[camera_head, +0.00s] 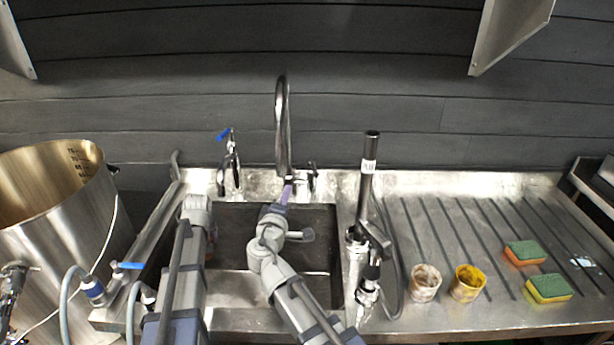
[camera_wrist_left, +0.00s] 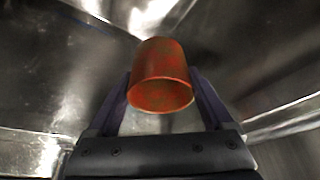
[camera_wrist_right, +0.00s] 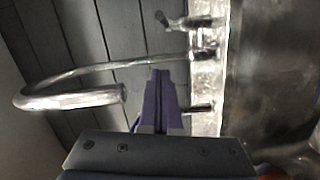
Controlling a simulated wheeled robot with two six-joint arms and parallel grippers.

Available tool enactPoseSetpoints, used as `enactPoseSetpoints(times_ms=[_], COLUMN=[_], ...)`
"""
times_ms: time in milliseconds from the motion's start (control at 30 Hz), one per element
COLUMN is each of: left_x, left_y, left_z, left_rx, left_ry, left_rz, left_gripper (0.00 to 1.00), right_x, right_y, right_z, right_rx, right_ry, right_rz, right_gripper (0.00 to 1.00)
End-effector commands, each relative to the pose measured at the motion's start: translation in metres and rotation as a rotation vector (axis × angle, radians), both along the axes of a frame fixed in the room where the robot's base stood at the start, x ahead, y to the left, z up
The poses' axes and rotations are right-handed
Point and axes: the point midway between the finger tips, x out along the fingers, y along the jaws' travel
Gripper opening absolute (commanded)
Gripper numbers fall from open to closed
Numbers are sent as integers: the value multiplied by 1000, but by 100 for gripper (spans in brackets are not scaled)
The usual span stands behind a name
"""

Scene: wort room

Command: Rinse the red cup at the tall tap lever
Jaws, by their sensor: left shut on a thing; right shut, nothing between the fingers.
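The red cup (camera_wrist_left: 160,58) shows in the left wrist view, its open rim facing the camera. My left gripper (camera_wrist_left: 162,80) is shut on it, with a finger on each side. Metal walls like those of the sink surround it. In the head view my left arm hides most of that gripper and the cup. The tall tap (camera_head: 282,120) rises behind the sink, with a small lever (camera_head: 312,177) at its base. My right gripper (camera_head: 287,192) is shut and empty, close beside the tap base. In the right wrist view its closed fingers (camera_wrist_right: 160,90) lie between the curved spout (camera_wrist_right: 75,98) and the tap body (camera_wrist_right: 203,42); contact is unclear.
The steel sink (camera_head: 322,245) lies under both arms. A blue-handled tap (camera_head: 228,160) stands left, a black-topped column (camera_head: 368,165) right. A whitish cup (camera_head: 425,283), a yellow cup (camera_head: 467,283) and two sponges (camera_head: 525,252) sit on the drainboard. A large pot (camera_head: 60,235) stands left.

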Motion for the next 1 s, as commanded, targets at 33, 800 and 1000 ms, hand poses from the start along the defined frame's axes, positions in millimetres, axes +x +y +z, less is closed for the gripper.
enactPoseSetpoints(times_ms=[33,800,1000], left_x=[0,0,0], left_y=[0,0,0], left_z=[0,-5,-10], left_rx=[0,0,0], left_ry=[0,0,0], left_rz=[0,0,0], left_gripper=[30,30,30], right_x=[0,96,100], right_y=[1,-12,-38], right_z=[0,-5,-10], right_rx=[-13,-24,-24], right_ry=[2,5,5], right_rz=[-1,-5,-4], right_gripper=[0,0,0])
